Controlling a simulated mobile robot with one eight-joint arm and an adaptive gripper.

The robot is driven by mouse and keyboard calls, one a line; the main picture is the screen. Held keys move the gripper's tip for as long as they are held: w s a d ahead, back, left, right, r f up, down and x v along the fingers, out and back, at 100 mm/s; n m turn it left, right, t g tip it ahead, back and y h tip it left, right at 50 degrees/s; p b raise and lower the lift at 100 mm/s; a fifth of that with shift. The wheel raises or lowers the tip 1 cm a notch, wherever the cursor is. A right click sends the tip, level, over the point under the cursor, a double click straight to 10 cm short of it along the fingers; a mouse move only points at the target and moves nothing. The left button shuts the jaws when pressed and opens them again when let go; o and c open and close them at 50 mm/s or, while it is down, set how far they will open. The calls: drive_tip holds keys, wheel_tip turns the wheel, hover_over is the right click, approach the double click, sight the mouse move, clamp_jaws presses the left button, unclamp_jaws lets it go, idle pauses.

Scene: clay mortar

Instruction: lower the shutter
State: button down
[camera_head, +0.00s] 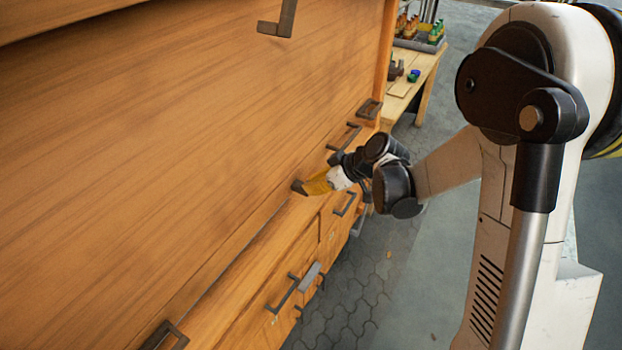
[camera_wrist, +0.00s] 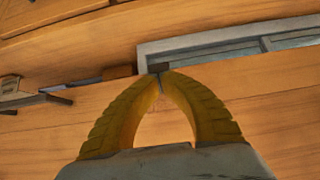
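A large flat wooden panel (camera_head: 170,130), which looks like the shutter, fills the left of the head view. A dark bracket handle (camera_head: 280,17) shows at its top. My gripper (camera_head: 303,187) is low, at the ledge along the panel's bottom edge. In the wrist view my yellow fingers (camera_wrist: 160,74) curve in and their tips meet. A small dark piece (camera_wrist: 158,67) sits right at the tips. I cannot tell whether it is held, or whether it is a handle or part of the fingertips. The inner space between the fingers is empty.
Drawers with dark bar handles (camera_head: 283,293) lie below the ledge. Dark brackets stand at the ledge's near end (camera_head: 165,336) and far end (camera_head: 370,109). A wooden table (camera_head: 425,70) with bottles stands behind. The paved floor (camera_head: 350,300) is open to the right.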

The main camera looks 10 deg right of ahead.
wheel_tip(320, 180, down, 11)
drive_tip(key=b, duration=0.6)
drive_tip(key=shift+b, duration=0.35)
drive_tip(key=shift+r, duration=0.15)
